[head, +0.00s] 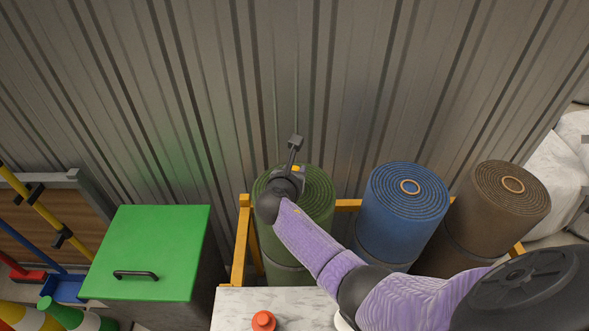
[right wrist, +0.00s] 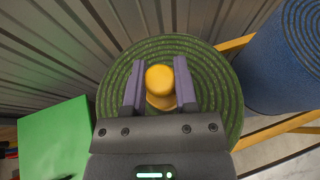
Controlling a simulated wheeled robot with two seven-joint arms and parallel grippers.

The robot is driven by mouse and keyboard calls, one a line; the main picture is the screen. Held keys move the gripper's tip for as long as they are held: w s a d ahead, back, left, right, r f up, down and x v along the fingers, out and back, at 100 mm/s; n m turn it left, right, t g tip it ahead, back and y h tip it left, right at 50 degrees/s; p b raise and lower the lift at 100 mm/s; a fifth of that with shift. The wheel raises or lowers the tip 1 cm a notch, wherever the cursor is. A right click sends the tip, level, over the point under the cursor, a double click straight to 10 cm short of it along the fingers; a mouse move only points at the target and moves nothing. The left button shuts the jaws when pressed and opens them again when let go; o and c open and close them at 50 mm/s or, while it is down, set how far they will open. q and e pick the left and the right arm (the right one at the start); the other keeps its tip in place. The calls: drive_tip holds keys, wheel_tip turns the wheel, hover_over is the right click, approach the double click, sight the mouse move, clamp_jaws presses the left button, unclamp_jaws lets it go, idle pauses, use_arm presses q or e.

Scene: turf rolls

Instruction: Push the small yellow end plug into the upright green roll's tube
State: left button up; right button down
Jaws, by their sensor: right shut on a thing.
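The upright green roll (head: 322,192) stands at the left end of the row of rolls, its spiral top facing up. My right gripper (head: 293,170) is over the middle of that top. In the right wrist view its two fingers (right wrist: 160,86) are shut on the yellow end plug (right wrist: 160,80), one on each side. The plug is over the centre of the green roll (right wrist: 216,75). The roll's tube is hidden under the plug and gripper, so I cannot tell whether the plug touches or enters it. My left gripper is not in view.
A blue roll (head: 403,205) and a brown roll (head: 508,205) stand to the right in a yellow rack (head: 241,240). A pale table (head: 290,310) with an orange-red object (head: 263,321) is in front. A green-lidded bin (head: 150,245) stands left. A corrugated wall rises behind.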

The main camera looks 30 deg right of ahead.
drive_tip(key=shift+f, duration=0.35)
drive_tip(key=shift+f+b, duration=0.1)
drive_tip(key=shift+b, duration=0.2)
drive_tip(key=shift+f+b, duration=0.5)
drive_tip(key=shift+f, duration=0.2)
drive_tip(key=shift+f+b, duration=0.3)
drive_tip(key=shift+f, duration=0.15)
drive_tip(key=c, duration=0.7)
unclamp_jaws()
drive_tip(key=shift+c, duration=0.2)
drive_tip(key=o, duration=0.4)
